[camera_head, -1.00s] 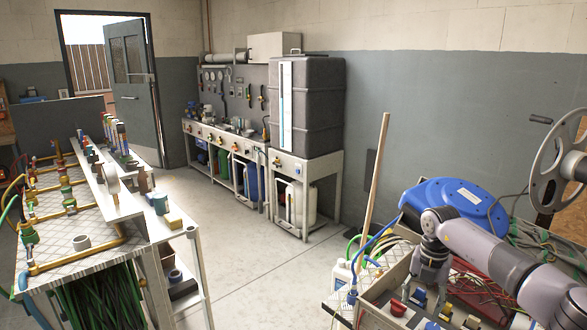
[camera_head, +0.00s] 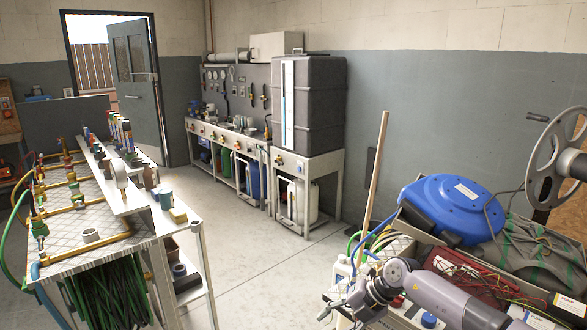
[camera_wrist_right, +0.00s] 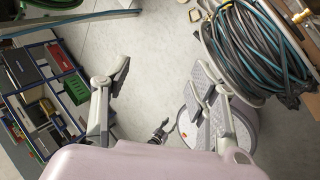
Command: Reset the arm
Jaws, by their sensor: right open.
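My right arm comes in from the lower right in the head view. Its gripper (camera_head: 338,308) is low and to the left of the wrist, pointing left in front of the cluttered bench. In the right wrist view the two fingers (camera_wrist_right: 162,88) stand wide apart, with only the grey floor between them. The gripper is open and holds nothing. My left arm and gripper do not show.
A blue hose reel (camera_head: 455,208) and a grey wheel-like reel (camera_head: 556,160) are by the right bench. A wooden pole (camera_head: 374,185) rises behind it. A pipe-fitting bench (camera_head: 95,225) stands at left. Open floor (camera_head: 255,260) lies between. Coiled hoses (camera_wrist_right: 252,45) show in the wrist view.

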